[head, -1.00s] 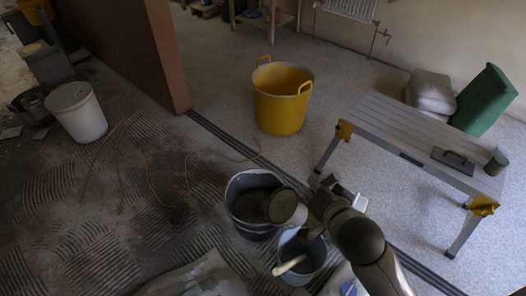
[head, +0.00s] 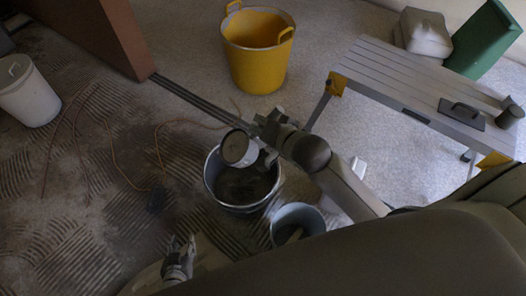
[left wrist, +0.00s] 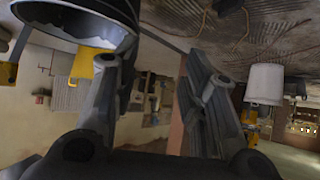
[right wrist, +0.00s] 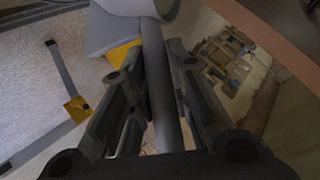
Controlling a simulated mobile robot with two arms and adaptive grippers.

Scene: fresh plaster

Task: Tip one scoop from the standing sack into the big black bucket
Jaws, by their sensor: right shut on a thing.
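My right gripper (head: 268,130) is shut on the handle of the grey scoop (head: 238,148); the handle (right wrist: 157,75) shows between its fingers in the right wrist view. The scoop is above the back rim of the big black bucket (head: 212,188), its round face tilted toward the head camera. I cannot tell whether powder is in it. The bucket holds dark grey material. My left gripper (head: 182,258) is low at the front; its fingers are apart and empty in the left wrist view (left wrist: 165,80). A pale sack (head: 145,278) lies partly behind it, mostly hidden by my body.
A smaller grey bucket (head: 298,212) with a tool in it stands right of the black one. A yellow tub (head: 257,65) stands behind, and a bench (head: 400,75) with a trowel (head: 461,113) is at right. A white bin (head: 28,92) is far left.

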